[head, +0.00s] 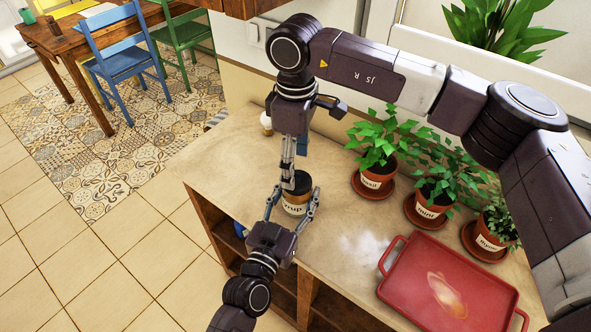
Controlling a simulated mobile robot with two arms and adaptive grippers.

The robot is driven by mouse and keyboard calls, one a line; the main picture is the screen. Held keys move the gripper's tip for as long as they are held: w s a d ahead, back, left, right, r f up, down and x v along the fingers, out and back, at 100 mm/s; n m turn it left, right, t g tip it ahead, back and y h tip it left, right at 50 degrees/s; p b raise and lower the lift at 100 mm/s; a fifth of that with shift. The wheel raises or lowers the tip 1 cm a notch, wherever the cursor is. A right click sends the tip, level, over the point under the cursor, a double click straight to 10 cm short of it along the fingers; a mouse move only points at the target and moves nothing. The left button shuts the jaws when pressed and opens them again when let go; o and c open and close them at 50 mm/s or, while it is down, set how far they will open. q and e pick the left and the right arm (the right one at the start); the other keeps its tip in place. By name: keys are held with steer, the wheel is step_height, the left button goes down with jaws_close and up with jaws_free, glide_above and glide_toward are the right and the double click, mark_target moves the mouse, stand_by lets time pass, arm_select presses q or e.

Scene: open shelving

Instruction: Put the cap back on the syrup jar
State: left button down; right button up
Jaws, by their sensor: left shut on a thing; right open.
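The syrup jar (294,209) stands upright on the wooden counter, with a label partly reading "syrup". A dark round cap (301,180) shows at the jar's top; I cannot tell whether it is fully seated. My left gripper (293,200) comes from the front, with its fingers on both sides of the jar, shut on it. My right gripper (288,184) points down from above, with its fingers at the cap. It is open, though the fingers overlap in this view and hide part of the cap.
Potted plants labelled basil (371,184), mint (428,211) and another (489,242) stand along the back right. A red tray (392,262) lies at the front right. A small pale container (266,121) stands behind my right gripper. Open shelves lie below the counter's front edge.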

steer(key=shift+r, duration=0.4)
steer(key=shift+c, duration=0.4)
